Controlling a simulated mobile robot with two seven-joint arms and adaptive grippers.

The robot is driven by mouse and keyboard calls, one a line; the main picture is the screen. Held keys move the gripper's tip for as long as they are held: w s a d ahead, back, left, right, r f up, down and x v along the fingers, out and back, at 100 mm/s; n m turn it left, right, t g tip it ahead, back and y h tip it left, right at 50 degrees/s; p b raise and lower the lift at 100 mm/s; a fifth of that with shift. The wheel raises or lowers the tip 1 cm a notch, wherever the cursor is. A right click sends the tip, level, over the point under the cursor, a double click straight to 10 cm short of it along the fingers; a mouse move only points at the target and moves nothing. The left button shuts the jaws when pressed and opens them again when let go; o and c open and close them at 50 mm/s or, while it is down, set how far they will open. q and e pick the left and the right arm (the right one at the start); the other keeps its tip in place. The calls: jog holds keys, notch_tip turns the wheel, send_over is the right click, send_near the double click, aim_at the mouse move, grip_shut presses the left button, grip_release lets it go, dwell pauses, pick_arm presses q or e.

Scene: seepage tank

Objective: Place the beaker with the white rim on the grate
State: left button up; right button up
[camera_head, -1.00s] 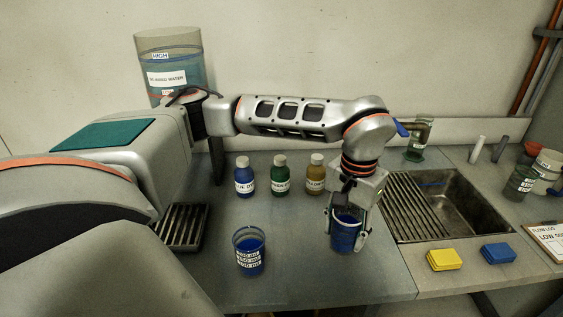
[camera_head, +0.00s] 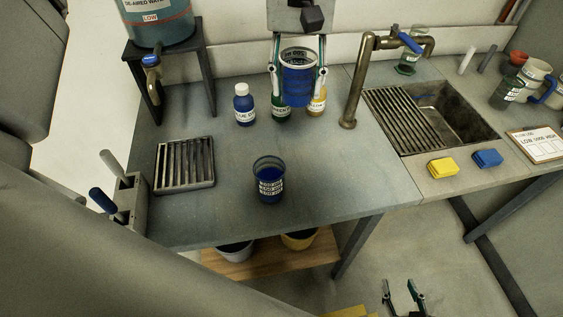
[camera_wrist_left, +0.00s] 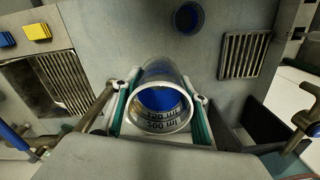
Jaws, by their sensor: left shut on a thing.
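The beaker with the white rim (camera_head: 299,78) holds blue liquid and is upright between the fingers of my left gripper (camera_head: 299,95). It is held above the worktop, in front of the green and yellow bottles, and partly hides them. In the left wrist view its pale rim (camera_wrist_left: 163,127) faces the camera, with a finger on each side. The small slatted grate (camera_head: 185,163) lies empty on the worktop at the left and also shows in the left wrist view (camera_wrist_left: 243,55). My right gripper (camera_head: 404,296) is low at the bottom edge, open and empty.
A second, dark-rimmed beaker (camera_head: 269,182) of blue liquid stands right of the small grate. A blue bottle (camera_head: 244,105) stands behind it. The tank stand (camera_head: 186,52) is at the back left. A brass tap (camera_head: 355,85) and a slatted sink drainer (camera_head: 408,120) are at the right.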

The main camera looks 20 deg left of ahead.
pick_arm(q)
notch_tip(320, 180, down, 20)
jog(key=shift+r, duration=0.15)
dwell(0.4)
jog(key=shift+f, duration=0.2)
jog(key=o, duration=1.1)
